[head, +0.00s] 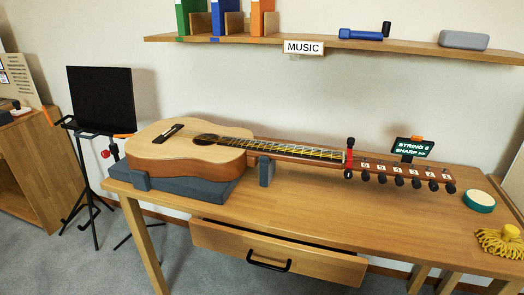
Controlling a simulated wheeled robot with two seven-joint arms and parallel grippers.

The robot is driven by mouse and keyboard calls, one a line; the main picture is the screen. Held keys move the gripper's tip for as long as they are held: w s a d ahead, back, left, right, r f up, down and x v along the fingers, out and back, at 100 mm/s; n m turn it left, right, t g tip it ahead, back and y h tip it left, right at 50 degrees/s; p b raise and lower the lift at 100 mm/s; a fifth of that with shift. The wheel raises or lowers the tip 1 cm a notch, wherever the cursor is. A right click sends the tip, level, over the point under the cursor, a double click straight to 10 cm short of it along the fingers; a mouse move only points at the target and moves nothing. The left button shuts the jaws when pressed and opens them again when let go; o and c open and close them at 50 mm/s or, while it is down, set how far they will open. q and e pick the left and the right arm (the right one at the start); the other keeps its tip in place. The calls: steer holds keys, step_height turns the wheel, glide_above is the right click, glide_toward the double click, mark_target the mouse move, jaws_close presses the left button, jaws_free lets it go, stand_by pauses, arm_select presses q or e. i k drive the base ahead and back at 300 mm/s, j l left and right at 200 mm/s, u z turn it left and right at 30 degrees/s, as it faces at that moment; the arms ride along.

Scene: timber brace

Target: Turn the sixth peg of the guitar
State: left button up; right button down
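The guitar (221,151) lies face up on the table, its neck reaching right to the headstock. A row of dark pegs runs along the front edge of the headstock, each beside a small white number tag. The tags are too small to read surely. The leftmost peg (366,177) is nearest the nut; the rightmost peg (450,188) is at the headstock's end. A tuner display (412,147) stands behind the headstock with green text that seems to read "STRING 6 SHARP >>"; the digit is blurred. Neither of my grippers is in view.
A grey block supports the guitar body, and a grey rest (266,171) supports the neck. A red-and-black clamp (349,158) sits by the nut. The table front is clear above the drawer (325,264).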

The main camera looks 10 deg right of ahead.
mark_target(365, 176)
steer(key=k+l, duration=0.1)
steer(key=l, duration=0.3)
steer(key=k+l+z, duration=0.1)
steer(key=l, duration=0.3)
steer(key=l+z, duration=0.1)
steer(key=l, duration=0.3)
steer(key=i+l, duration=0.2)
steer(key=i, duration=0.2)
